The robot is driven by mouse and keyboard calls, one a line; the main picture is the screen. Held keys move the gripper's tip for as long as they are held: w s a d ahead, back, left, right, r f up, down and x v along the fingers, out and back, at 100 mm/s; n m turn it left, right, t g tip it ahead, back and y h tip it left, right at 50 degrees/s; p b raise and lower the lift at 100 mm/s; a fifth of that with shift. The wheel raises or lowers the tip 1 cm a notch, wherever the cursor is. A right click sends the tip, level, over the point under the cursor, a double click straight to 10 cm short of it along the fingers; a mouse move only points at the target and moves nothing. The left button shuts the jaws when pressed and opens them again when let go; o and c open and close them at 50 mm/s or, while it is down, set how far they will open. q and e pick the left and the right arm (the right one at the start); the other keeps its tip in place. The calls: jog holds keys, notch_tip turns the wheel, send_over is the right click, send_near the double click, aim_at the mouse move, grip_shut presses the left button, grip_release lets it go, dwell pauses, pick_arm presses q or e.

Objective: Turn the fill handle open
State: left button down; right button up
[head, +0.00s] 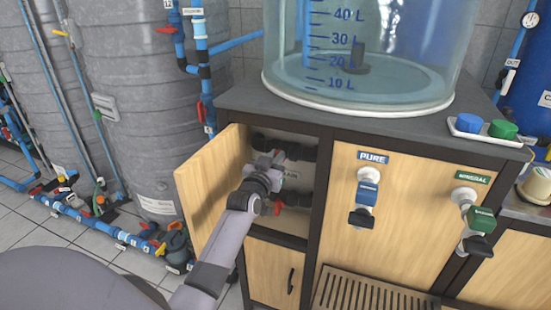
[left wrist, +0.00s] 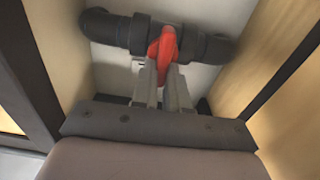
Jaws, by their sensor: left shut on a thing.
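My left gripper (head: 268,160) reaches into the open cabinet below the tank. In the left wrist view its two grey fingers (left wrist: 164,82) are shut on a red handle (left wrist: 164,48). This handle sits on the upper black pipe (left wrist: 112,30), which runs across the cabinet. In the head view the gripper mostly hides the held handle. A label whose visible letters end in "AIN" is partly covered below the upper pipe, above a lower pipe with another red handle (head: 293,199). My right gripper is not in view.
The open wooden door (head: 210,190) stands left of my arm. The clear tank (head: 360,60) rests on the dark countertop (head: 240,98). PURE (head: 367,193) and MINERAL (head: 479,217) taps are on the front to the right. Cabinet walls are close around the gripper.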

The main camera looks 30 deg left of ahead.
pick_arm(q)
jog(key=shift+r+n, duration=0.1)
jog(key=shift+n, duration=0.2)
jog(key=n, duration=0.5)
jog(key=a+f+n, duration=0.1)
jog(key=n, duration=1.1)
jog(key=shift+s+a+f+p, duration=0.15)
jog(key=shift+a+f+p, duration=0.1)
jog(key=shift+a+p, duration=0.15)
jog(key=c, duration=1.1)
grip_release()
jog(key=shift+c, duration=0.2)
jog(key=shift+f, duration=0.2)
